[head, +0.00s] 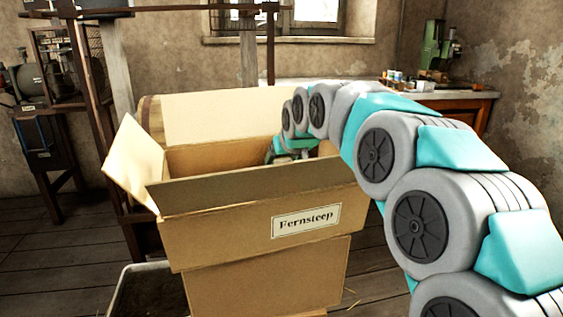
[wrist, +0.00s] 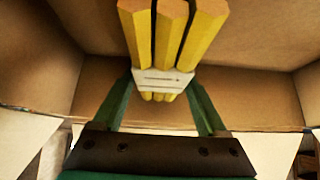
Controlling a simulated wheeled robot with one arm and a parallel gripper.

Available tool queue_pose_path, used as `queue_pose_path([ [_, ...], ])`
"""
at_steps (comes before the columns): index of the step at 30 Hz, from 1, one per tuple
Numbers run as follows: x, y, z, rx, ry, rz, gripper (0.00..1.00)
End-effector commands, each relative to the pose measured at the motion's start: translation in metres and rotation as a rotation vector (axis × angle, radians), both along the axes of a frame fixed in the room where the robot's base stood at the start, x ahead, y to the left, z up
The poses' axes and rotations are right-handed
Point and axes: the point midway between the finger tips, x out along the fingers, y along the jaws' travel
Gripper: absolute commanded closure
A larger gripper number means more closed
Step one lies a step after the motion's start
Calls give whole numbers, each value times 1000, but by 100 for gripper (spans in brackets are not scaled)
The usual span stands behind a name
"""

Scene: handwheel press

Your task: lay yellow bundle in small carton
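The open cardboard carton (head: 220,240), labelled "Fernsteep", stands at the centre of the head view with its flaps spread. My gripper (head: 293,150) reaches down into it over the right rim, its tips hidden by the near flap. In the wrist view my gripper (wrist: 163,82) has its two green fingers against both sides of the yellow bundle (wrist: 157,35), several hexagonal yellow sticks with a white band. The fingers close on it at the band. Cardboard walls (wrist: 265,100) surround it there. The bundle is hidden in the head view, and I cannot tell whether it touches the carton's floor.
Another cardboard box part (head: 265,280) shows under the labelled carton. A grey-rimmed dark bin (head: 150,290) stands at its lower left. A wooden bench (head: 460,105) with a green machine (head: 435,50) is at the back right. A dark frame stands at the left.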

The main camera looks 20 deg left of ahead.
Motion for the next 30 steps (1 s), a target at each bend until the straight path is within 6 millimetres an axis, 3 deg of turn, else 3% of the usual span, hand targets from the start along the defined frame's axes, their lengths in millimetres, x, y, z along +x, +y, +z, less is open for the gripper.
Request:
queue_pose_path([
  [3,0,0,0,0,0,0,10],
  [14,0,0,4,1,0,1,10],
  [20,-5,-4,21,2,-3,0,10],
  [30,-44,-34,70,3,-5,-1,10],
])
